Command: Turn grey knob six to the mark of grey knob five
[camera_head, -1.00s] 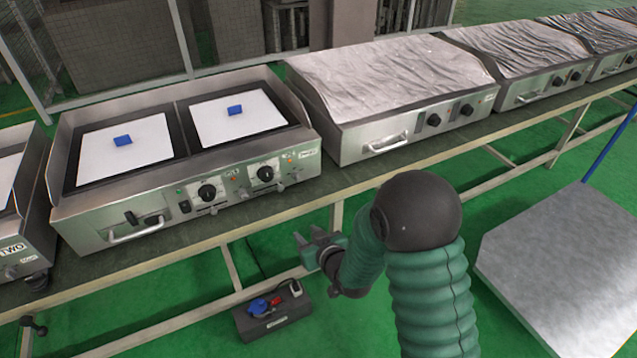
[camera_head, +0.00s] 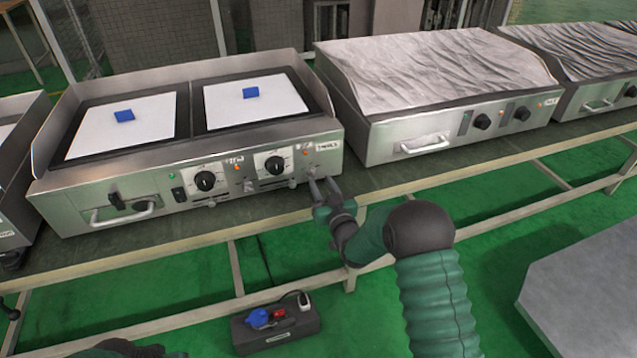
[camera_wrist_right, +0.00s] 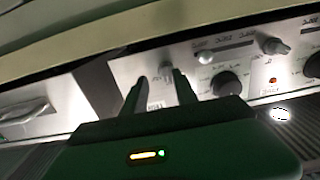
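The cooker labelled THREE (camera_head: 328,146) has a steel front panel with black dials and small grey knobs low on it. One grey knob (camera_head: 248,186) sits between the black dials and another (camera_head: 290,182) is right of the right dial. I cannot read which is five or six. My right gripper (camera_head: 323,184) is open and empty, its fingers pointing up at the panel's lower right end. A grey knob (camera_wrist_right: 275,46) also shows there.
Black dials (camera_head: 205,181) (camera_head: 274,165) sit on the panel. A foil-covered cooker (camera_head: 440,75) stands to the right. The bench edge (camera_head: 220,230) runs below the panel. A socket box (camera_head: 275,325) lies on the green floor. A grey platform (camera_head: 590,290) is at lower right.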

